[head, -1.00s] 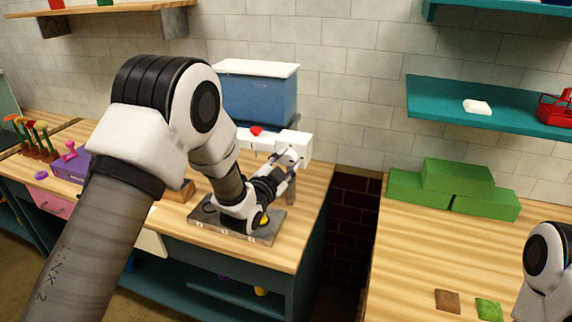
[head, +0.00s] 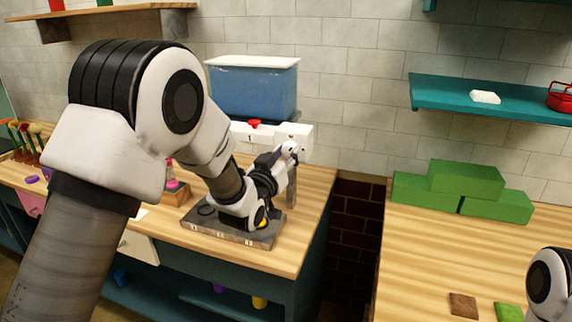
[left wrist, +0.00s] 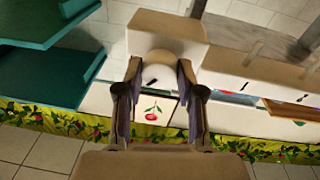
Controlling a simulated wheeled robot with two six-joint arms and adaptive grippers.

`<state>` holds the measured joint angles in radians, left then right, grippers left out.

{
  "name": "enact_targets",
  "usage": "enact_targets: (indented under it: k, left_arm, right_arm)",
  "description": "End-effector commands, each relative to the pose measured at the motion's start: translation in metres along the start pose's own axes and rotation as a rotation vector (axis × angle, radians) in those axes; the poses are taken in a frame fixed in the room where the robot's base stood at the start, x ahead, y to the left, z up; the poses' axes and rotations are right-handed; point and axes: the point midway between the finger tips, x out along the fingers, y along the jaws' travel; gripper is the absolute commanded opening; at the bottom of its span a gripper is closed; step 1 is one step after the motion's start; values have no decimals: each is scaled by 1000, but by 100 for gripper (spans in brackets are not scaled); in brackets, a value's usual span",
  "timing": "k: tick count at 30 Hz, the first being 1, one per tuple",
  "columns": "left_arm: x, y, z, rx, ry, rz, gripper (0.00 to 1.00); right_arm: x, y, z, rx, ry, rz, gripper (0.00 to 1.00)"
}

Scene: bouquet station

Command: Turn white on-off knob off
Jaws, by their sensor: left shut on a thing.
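The white on-off knob (left wrist: 158,75) is between the two fingers of my left gripper (left wrist: 159,88) in the left wrist view. The fingers are shut on its sides. In the head view my left gripper (head: 286,158) is at the right end of the white panel (head: 241,134), below the blue tank, and largely covers the knob there. A red knob (head: 254,123) sits on the panel to the left. My right gripper is out of view; only part of that arm shows at the right edge.
A blue tank (head: 253,90) with a white lid stands behind the panel. A grey slab (head: 205,226) lies below my left wrist. Green blocks (head: 425,190) are on the right table, across a gap. A teal shelf (head: 450,94) hangs above them.

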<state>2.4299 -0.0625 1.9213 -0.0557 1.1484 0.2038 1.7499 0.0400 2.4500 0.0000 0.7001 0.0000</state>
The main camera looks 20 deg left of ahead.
Motion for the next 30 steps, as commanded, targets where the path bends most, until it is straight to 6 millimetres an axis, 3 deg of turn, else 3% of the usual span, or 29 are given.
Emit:
enact_targets:
  k: [1, 12, 21, 30]
  left_arm:
    - [-1, 0, 8, -40, -5, -3, 3]
    - [-1, 1, 8, -379, 17, -30, 3]
    - [-1, 1, 8, -577, 29, -45, 3]
    - [-1, 2, 7, -661, 35, -52, 3]
  right_arm:
    - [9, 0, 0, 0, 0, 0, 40]
    - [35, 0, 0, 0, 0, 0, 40]
    - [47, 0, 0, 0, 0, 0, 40]
    - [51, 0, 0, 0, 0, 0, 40]
